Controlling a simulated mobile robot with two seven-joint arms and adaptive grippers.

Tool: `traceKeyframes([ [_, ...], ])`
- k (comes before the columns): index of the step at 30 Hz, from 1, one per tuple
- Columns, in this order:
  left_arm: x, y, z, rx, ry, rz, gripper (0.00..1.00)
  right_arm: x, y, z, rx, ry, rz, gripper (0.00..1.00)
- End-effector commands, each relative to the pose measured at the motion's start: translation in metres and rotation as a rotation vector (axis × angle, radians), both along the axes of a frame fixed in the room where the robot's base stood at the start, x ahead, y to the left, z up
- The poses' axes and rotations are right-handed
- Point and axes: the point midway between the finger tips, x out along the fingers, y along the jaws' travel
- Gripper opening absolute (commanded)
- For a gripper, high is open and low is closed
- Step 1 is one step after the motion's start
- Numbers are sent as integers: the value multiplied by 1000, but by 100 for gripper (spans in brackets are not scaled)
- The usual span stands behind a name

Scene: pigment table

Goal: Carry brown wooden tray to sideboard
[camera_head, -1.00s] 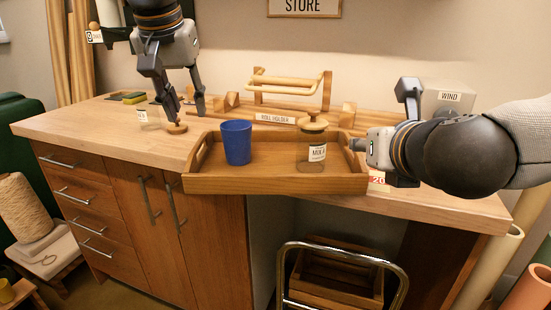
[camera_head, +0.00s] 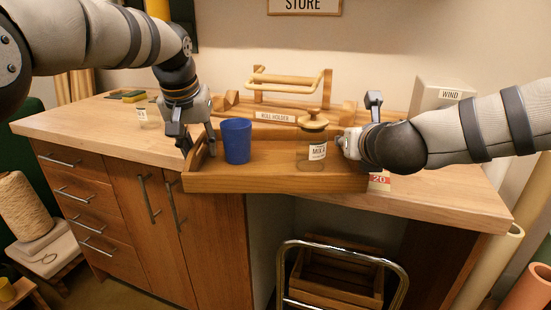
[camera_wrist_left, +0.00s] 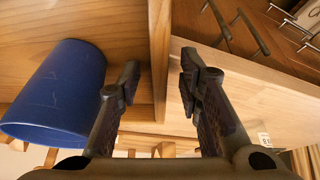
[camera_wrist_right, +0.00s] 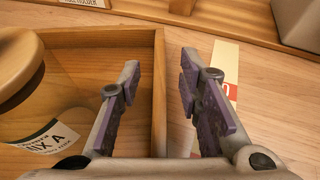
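The brown wooden tray (camera_head: 270,183) rests on the wooden counter, its front edge at the counter's front. A blue cup (camera_head: 237,141) stands in its left part and a lidded glass jar labelled MIX A (camera_head: 313,140) in its right part. My left gripper (camera_head: 198,146) is at the tray's left end, fingers open on either side of the end wall, which also shows in the left wrist view (camera_wrist_left: 159,60). My right gripper (camera_head: 354,140) is at the right end; in the right wrist view its open fingers straddle the right wall (camera_wrist_right: 159,95).
A wooden roll holder (camera_head: 290,95) stands behind the tray. A red-marked card (camera_head: 380,180) lies right of the tray. A metal-framed step stool (camera_head: 340,270) stands below the counter. The counter's left part is mostly clear.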

Motion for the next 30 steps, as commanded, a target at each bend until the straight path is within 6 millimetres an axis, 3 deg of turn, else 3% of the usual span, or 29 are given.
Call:
traceKeyframes([
  [1,0,0,0,0,0,0,30,0,0,0,0,0,0,30],
  [5,0,0,0,0,0,0,1,0,0,0,0,0,0,1],
  [17,0,0,4,0,-5,1,0,0,0,4,1,-5,-2,0],
  [24,-5,0,57,-1,-63,1,0,-6,0,57,1,-63,-2,0],
  [30,-4,0,50,-1,-55,1,0,-5,0,51,2,-55,-2,0],
])
